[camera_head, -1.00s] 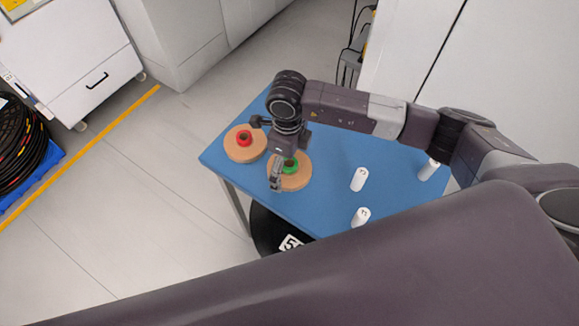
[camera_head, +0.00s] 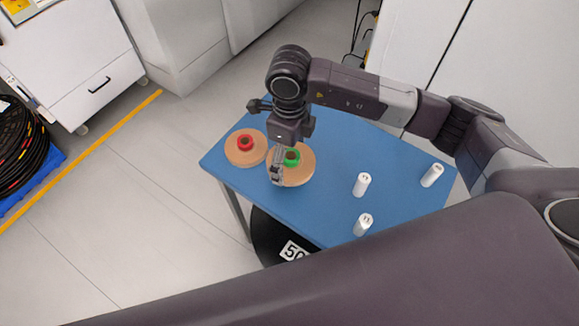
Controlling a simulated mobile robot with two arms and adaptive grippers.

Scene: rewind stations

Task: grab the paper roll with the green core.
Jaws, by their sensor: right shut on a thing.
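The paper roll with the green core (camera_head: 302,171) is a flat tan disc on the blue table, with a green ring in its middle. My right gripper (camera_head: 278,172) reaches down over its left part and is shut on it. The fingers hide part of the roll's left side, and I cannot tell whether the roll is lifted off the table. A similar roll with a red core (camera_head: 240,152) lies just to the left, very close to the green-core roll. My left gripper is not in view.
A black round thing with a number label (camera_head: 270,240) is under the front edge. White cabinets (camera_head: 180,40) stand behind. A coil of black cable (camera_head: 20,145) sits far left.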

